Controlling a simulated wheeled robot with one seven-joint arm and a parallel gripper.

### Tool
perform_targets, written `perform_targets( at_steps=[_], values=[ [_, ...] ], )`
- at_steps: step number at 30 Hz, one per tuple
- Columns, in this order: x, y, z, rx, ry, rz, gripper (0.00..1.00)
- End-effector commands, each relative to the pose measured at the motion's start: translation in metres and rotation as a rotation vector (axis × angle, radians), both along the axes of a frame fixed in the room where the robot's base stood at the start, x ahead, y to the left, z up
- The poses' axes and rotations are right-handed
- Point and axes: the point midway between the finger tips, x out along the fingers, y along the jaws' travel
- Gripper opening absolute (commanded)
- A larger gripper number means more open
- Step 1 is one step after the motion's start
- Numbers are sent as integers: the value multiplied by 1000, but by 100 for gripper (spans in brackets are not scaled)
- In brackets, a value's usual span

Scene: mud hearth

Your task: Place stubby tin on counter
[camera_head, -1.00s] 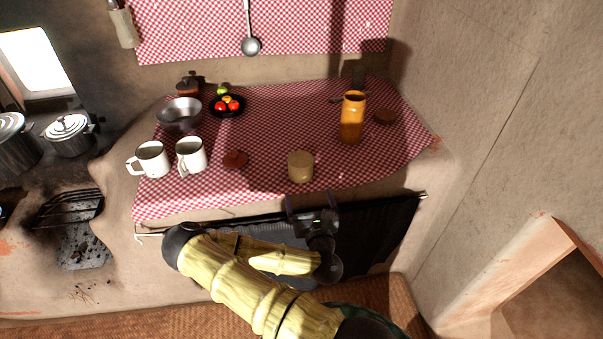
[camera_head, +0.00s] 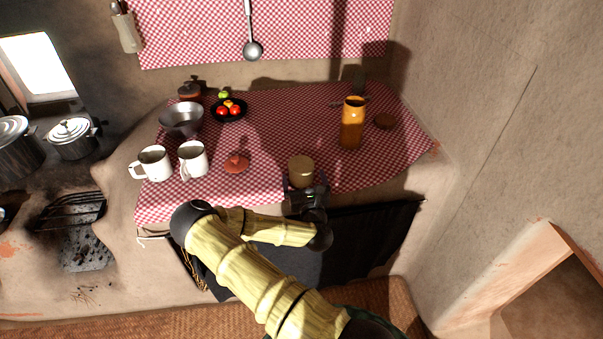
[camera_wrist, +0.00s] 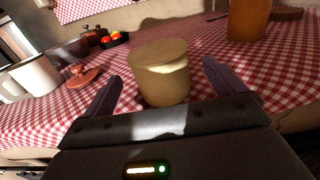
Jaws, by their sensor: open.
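The stubby tin (camera_head: 301,170), a short tan cylinder with a lid, stands upright on the red checked cloth of the counter (camera_head: 280,120), near its front edge. It also shows in the wrist view (camera_wrist: 160,72), just ahead of the palm. My gripper (camera_head: 301,184) is at the near side of the tin. In the wrist view my gripper (camera_wrist: 161,85) is open, with one dark finger on each side of the tin and a gap at both sides. The tin's lower front is partly hidden by the gripper body.
An orange jar (camera_head: 352,124) stands behind and right of the tin. A red-brown lid (camera_head: 236,163) lies to its left, then two white mugs (camera_head: 193,160). A metal bowl (camera_head: 182,119) and a black fruit bowl (camera_head: 229,117) are farther back. The cloth between tin and jar is clear.

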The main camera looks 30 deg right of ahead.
Motion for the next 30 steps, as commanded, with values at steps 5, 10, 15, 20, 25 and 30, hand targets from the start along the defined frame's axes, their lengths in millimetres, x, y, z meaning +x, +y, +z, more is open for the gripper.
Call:
perform_targets(
  at_steps=[5, 10, 15, 20, 25, 30],
  values=[
    [18, -4, 4, 3, -3, 3, 95],
    [41, -9, 4, 2, -3, 5, 95],
    [52, -5, 3, 1, -1, 16, 95],
    [51, -6, 2, 1, 0, 14, 95],
    [49, -11, 2, 1, 0, 5, 95],
    [48, -14, 2, 1, 0, 1, 91]
  ],
)
